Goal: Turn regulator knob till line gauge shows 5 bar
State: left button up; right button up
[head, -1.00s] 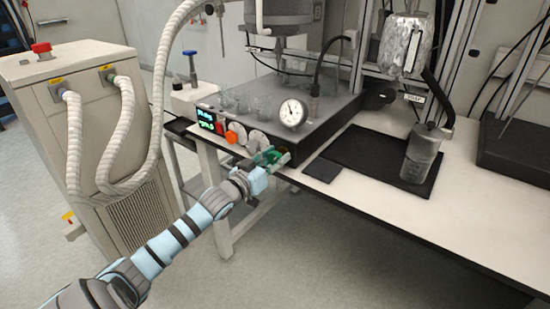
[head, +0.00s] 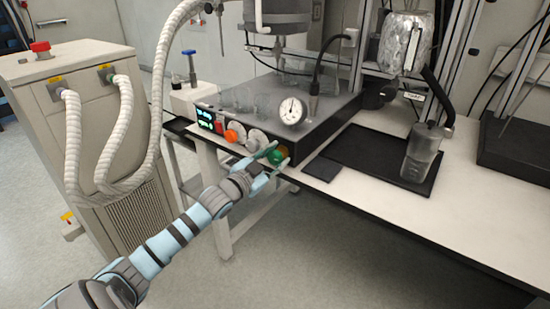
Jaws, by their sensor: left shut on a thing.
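The green knob (head: 276,157) sits on the front face of the dark reactor base, at its right end. My left gripper (head: 281,154) is on this knob, one finger above it and one below, and is shut on it. The round white line gauge (head: 291,111) stands above the base's front edge; its dark needle points about straight up. The gauge's numbers are too small to read. My right gripper is not in view.
An orange knob (head: 235,132), a pale dial (head: 257,138) and a lit display (head: 206,119) line the front to the left. Glass beakers (head: 262,106) stand on the base. A black tray (head: 372,150) with a grey beaker (head: 422,152) lies right.

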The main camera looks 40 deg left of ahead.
aim_at(275, 151)
pick_arm(q)
jog(key=shift+f, duration=0.1)
dwell(0.4)
jog(key=o, duration=1.2)
notch_tip(275, 151, up, 10)
jog(key=shift+r, duration=0.1)
